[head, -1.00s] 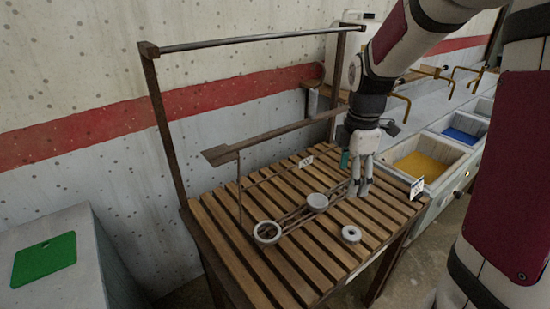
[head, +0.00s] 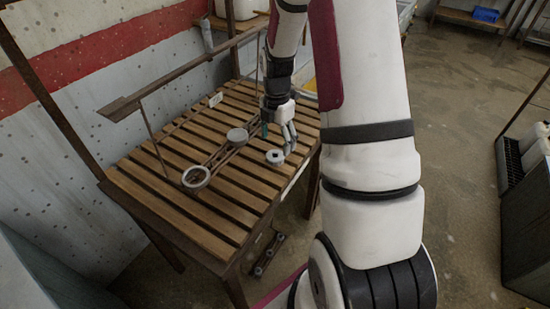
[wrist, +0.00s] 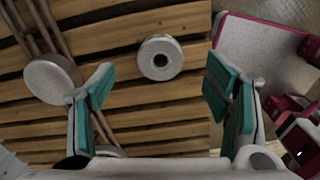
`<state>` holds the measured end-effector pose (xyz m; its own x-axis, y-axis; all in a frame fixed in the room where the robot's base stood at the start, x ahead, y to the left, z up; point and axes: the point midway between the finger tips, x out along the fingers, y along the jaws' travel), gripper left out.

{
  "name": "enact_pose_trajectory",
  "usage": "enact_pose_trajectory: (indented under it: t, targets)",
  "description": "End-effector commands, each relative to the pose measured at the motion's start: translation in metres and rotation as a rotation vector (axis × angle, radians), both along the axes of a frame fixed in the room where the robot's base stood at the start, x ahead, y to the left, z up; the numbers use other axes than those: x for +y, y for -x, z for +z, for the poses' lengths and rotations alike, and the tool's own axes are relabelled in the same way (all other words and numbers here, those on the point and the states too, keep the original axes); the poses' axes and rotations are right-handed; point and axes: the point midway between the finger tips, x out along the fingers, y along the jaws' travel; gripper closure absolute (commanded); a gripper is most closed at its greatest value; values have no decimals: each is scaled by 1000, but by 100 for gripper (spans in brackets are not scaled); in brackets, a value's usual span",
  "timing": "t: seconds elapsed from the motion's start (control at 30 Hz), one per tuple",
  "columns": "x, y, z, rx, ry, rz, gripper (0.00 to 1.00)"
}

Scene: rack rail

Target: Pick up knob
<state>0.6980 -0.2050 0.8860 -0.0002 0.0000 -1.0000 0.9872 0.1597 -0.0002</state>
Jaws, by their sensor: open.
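The knob (head: 275,157) appears to be the small pale grey round piece with a dark centre hole, lying on the slatted wooden table (head: 205,215) near its front right edge. In the wrist view the knob (wrist: 160,57) shows between and beyond the two teal finger pads. My gripper (head: 288,146) is right beside the knob in the head view, fingers pointing down. In the wrist view my gripper (wrist: 159,88) is open with nothing between its pads. I cannot tell the exact height of the fingertips over the slats.
A metal rail frame on the table carries a grey ring (head: 196,179) and a grey round disc (head: 237,136); the disc (wrist: 52,78) is left of the fingers in the wrist view. A raised dark bar (head: 190,72) runs along the back. Bare slats surround the knob.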

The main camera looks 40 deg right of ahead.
Motion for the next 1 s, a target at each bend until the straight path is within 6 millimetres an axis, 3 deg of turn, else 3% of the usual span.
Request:
enact_pose_trajectory:
  t: [0.43,0.73,0.77,1.0]
  targets:
    - [8,3,-49,3,-1,0,29]
    - [8,2,-54,0,0,-1,29]
    - [8,2,-54,0,0,-1,31]
    - [8,2,-54,0,0,-1,84]
